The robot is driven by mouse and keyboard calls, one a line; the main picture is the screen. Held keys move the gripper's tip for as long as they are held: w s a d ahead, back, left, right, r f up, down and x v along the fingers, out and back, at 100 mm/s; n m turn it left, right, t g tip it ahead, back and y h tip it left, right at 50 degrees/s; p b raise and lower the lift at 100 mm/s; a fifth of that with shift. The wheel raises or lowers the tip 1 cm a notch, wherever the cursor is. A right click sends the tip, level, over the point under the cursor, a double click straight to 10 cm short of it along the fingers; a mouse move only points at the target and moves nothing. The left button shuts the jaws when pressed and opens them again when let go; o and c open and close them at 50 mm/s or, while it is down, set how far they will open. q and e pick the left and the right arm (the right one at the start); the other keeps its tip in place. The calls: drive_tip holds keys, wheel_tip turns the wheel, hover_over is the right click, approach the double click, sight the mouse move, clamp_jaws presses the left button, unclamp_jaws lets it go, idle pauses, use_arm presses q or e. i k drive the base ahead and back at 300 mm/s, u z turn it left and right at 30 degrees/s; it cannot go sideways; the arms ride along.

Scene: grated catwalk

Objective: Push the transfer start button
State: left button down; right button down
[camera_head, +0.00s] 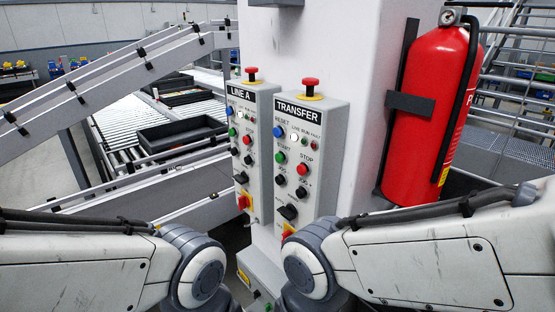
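The TRANSFER control box (311,120) is fixed to the white column, right of centre. Its green START button (280,157) sits on the left of its face, below the blue RESET button (278,131). The red STOP button (302,169) is to its right and slightly lower. Nothing covers the START button. Both my arms come in along the bottom and bend down out of the picture at grey joints. Neither gripper shows, so their places and states are hidden.
A similar LINE A box (251,102) stands just left, with its own green button. Red mushroom buttons top both boxes. A red fire extinguisher (428,115) hangs on the column at right. A roller conveyor (115,130) with black trays and sloping rails lies at left.

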sight(279, 157)
drive_tip(key=z, duration=1.65)
drive_tip(key=k, duration=1.05)
drive_tip(key=u, duration=2.15)
drive_tip(key=i, duration=0.5)
drive_tip(key=z, duration=0.05)
